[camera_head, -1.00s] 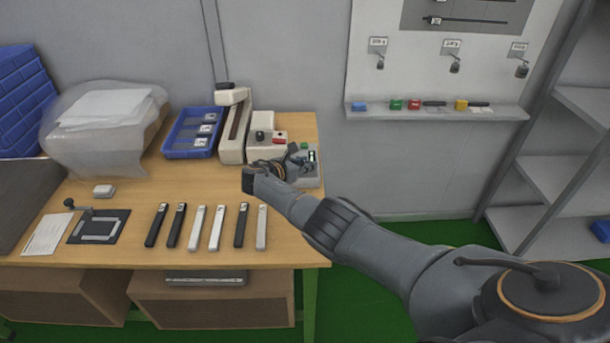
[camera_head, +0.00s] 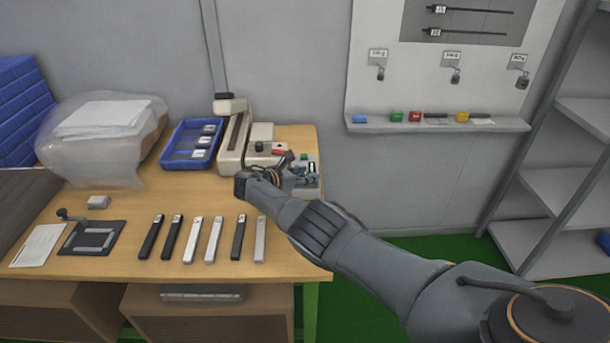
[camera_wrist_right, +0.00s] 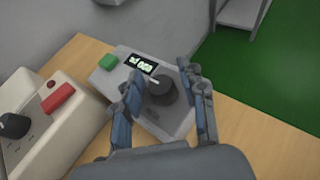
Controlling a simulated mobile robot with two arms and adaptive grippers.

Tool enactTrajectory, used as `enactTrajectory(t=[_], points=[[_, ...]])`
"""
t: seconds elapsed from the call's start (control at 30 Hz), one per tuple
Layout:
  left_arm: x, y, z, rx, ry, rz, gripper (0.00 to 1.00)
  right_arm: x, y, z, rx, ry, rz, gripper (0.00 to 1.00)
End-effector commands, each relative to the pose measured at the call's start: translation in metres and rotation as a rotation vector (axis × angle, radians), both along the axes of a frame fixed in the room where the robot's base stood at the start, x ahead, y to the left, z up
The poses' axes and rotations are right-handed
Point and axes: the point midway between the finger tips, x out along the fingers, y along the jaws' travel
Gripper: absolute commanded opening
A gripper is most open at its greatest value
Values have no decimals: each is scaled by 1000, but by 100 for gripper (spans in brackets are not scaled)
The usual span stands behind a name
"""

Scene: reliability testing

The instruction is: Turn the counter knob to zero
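The counter is a small grey box with a green button, a lit digital display (camera_wrist_right: 143,65) and a dark round knob (camera_wrist_right: 163,88) with a pale mark. In the right wrist view the open fingers of my right gripper (camera_wrist_right: 163,74) stand on either side of the knob, with gaps showing between them and it. I cannot tell how far above the knob they are. In the head view the counter (camera_head: 311,167) sits at the table's back right corner, partly hidden by my right gripper (camera_head: 290,170). The display digits are too small to read surely. My left gripper is out of view.
A beige device (camera_wrist_right: 45,125) with a black knob and red switch stands just left of the counter. A blue tray (camera_head: 190,147), a bagged stack and several bars lie on the wooden table (camera_head: 190,275). The table's right edge is close to the counter.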

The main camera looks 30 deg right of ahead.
Motion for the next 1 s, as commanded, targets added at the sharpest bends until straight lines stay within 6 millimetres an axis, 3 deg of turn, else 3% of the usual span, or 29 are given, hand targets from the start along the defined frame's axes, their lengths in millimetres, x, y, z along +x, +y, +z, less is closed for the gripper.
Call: enactTrajectory(t=[0.37,0.57,0.73,1.0], points=[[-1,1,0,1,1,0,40,0,2,1,0,0,1,49],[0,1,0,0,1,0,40,-1,13,5,0,-3,3,49],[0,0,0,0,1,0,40,-7,28,11,1,-2,2,49],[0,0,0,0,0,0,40,-17,79,33,1,-2,2,49]])
